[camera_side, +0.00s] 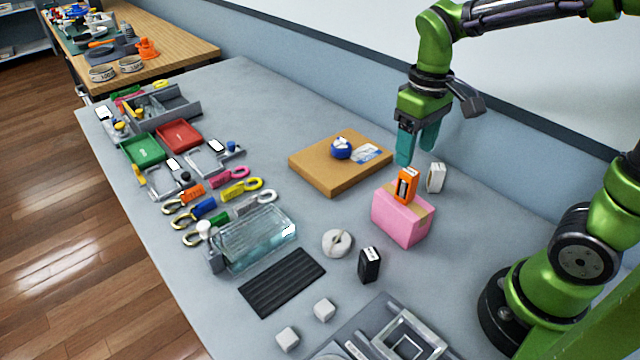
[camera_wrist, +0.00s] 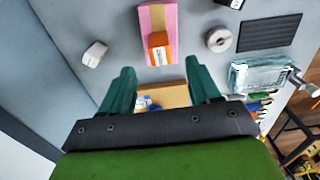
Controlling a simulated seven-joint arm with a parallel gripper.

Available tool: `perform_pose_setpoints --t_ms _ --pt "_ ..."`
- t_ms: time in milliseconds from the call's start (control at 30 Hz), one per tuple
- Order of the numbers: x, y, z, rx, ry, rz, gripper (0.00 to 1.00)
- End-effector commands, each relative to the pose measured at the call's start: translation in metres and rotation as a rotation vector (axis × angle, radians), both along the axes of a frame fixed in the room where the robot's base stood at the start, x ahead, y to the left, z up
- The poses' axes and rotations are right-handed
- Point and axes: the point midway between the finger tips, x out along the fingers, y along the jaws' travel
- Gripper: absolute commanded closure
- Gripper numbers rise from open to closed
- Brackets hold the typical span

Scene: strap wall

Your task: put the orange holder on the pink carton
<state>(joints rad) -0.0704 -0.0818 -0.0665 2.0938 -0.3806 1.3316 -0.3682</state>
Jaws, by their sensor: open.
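The orange holder (camera_side: 406,185) stands upright on top of the pink carton (camera_side: 399,220), near its back left part. In the wrist view the orange holder (camera_wrist: 159,48) sits on the pink carton (camera_wrist: 157,18), ahead of the fingers. My gripper (camera_side: 418,148) is above and behind the carton in the side view, with its teal fingers apart. In the wrist view my gripper (camera_wrist: 160,85) is open with nothing between the fingertips, and the holder is clear of it.
A white holder (camera_side: 436,177) stands behind the carton. A black holder (camera_side: 369,264) and a white tape roll (camera_side: 337,242) are in front. A brown flat box (camera_side: 340,172) with a blue roll (camera_side: 341,148) lies left. A glass box (camera_side: 254,240) and several tools lie further left.

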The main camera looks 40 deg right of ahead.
Motion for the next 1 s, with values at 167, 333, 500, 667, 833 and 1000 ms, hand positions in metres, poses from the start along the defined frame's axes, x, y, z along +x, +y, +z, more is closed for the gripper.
perform_pose_setpoints --t_ms 167,333,500,667,833,1000 --pt "0.000 0.000 0.020 0.000 -0.002 0.000 0.38" --pt "-0.011 0.005 0.033 0.036 -0.090 -0.041 0.38" --pt "-0.035 0.019 0.046 0.135 -0.312 -0.161 0.38" --pt "-0.052 0.029 0.053 0.230 -0.493 -0.275 0.38" --pt "-0.059 0.032 0.055 0.282 -0.584 -0.337 0.38" --pt "-0.059 0.033 0.055 0.288 -0.591 -0.346 0.38"
